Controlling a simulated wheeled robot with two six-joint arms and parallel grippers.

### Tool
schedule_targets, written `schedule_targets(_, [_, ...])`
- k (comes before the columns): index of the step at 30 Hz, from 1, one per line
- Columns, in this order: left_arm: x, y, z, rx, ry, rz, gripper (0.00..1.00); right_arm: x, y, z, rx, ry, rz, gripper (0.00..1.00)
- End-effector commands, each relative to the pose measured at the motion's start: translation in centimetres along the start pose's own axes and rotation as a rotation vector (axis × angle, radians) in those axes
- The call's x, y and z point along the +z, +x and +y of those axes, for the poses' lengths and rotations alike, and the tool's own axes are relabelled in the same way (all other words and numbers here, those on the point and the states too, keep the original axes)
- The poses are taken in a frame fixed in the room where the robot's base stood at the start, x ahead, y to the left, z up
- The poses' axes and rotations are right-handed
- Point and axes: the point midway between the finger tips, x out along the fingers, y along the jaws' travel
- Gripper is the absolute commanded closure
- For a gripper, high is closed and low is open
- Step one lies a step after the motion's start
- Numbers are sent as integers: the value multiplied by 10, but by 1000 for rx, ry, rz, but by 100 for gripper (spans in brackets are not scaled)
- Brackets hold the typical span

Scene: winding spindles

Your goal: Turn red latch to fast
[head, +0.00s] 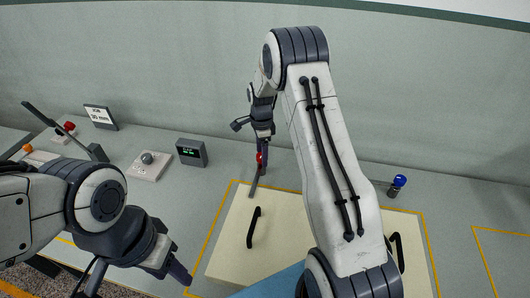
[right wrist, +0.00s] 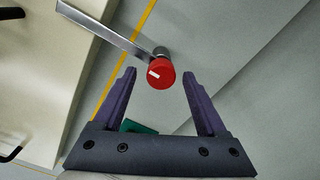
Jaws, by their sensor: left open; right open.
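The red latch (right wrist: 160,74) shows in the right wrist view as a round red knob with a white mark on its face. A flat metal bar (right wrist: 108,29) runs from it to the upper left. In the head view the red knob (head: 259,158) stands at the back edge of the cream panel, its bar (head: 254,184) pointing toward me. My right gripper (right wrist: 158,72) is open, its fingertips on either side of the knob with visible gaps. It also shows in the head view (head: 262,137), just above the knob. My left gripper (head: 181,274) appears at the lower left, away from the latch.
The cream panel (head: 280,208) has black handles, one (head: 253,228) left of my right arm. A blue knob (head: 398,181) stands at right. At left are a display (head: 191,152), a grey knob on a white base (head: 148,160), a job card (head: 100,117) and another red knob (head: 69,126).

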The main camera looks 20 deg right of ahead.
Motion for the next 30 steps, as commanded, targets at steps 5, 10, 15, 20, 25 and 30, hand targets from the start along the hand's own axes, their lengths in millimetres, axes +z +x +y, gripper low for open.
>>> schedule_targets(5, [0, 6, 0, 0, 0, 0, 53, 0, -23, -1, -6, 0, 0, 26])
schedule_targets(10, [1, 12, -1, 0, 0, 0, 53, 0, -58, -1, -6, -1, 0, 26])
schedule_targets(15, [1, 16, -1, 0, 0, 0, 53, 0, -87, 0, -4, -1, 1, 26])
schedule_targets(20, [1, 17, -1, 0, 0, 0, 53, 0, -100, 0, -1, -1, 1, 26])
schedule_targets(25, [1, 17, -1, 0, 0, 0, 53, 0, -103, 1, 0, -1, 1, 26])
schedule_targets(30, [1, 17, -1, 0, 0, 0, 53, 0, -103, 1, 0, -1, 1, 26])
